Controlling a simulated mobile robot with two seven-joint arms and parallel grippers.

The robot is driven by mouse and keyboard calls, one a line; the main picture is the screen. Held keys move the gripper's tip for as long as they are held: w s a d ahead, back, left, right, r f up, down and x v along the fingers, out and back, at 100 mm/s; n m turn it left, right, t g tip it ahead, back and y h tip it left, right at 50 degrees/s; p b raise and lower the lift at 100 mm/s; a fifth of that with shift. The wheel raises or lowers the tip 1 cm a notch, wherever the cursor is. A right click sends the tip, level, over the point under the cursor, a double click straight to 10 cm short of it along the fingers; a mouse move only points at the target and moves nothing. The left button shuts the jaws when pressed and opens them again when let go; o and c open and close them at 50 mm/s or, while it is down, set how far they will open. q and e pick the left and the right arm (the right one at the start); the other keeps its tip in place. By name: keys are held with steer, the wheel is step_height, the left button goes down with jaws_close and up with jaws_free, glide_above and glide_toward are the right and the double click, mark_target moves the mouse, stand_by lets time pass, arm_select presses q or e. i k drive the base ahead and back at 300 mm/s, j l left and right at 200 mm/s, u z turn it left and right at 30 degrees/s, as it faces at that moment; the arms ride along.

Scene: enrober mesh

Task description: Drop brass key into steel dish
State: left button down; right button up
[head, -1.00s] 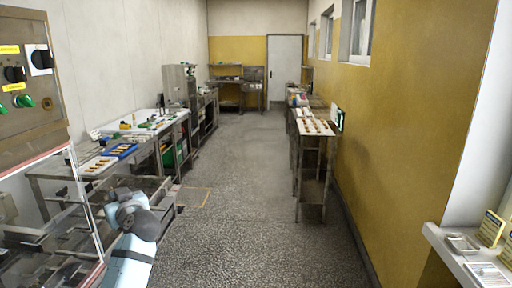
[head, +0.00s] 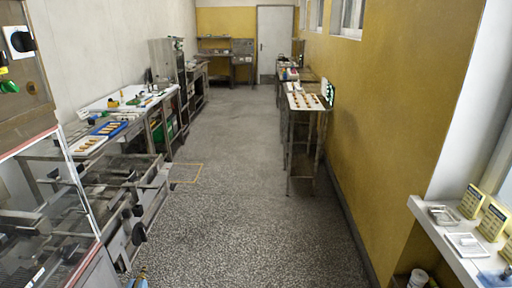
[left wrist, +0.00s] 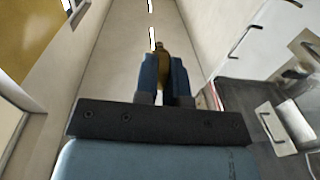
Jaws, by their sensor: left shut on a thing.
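My left gripper (left wrist: 163,68) is shut on the brass key (left wrist: 161,48), whose brass-coloured end shows between the blue fingers in the left wrist view. In the head view only the tip of this gripper (head: 139,279) shows at the bottom edge, left of centre. On the white ledge at the right lie two small pale, shallow dishes, a farther one (head: 441,215) and a nearer one (head: 466,244). I cannot tell for sure which is the steel dish. The gripper is well to the left of the ledge. My right gripper is out of view.
Yellow cards (head: 472,202) stand on the ledge behind the dishes. A machine with a clear guard and metal frame (head: 122,215) stands at the left. A bench (head: 90,146) and a narrow table (head: 305,103) stand farther off. The speckled floor (head: 235,220) between is clear.

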mark_target(443, 218)
steer(key=z, duration=1.45)
steer(key=i+j+z, duration=0.35)
steer(key=i, duration=0.25)
steer(key=i+j+z, duration=0.35)
steer(key=i+j, duration=0.2)
steer(key=j, duration=0.2)
steer(key=i+j+z, duration=0.35)
steer(key=j, duration=0.4)
steer(key=i, duration=0.1)
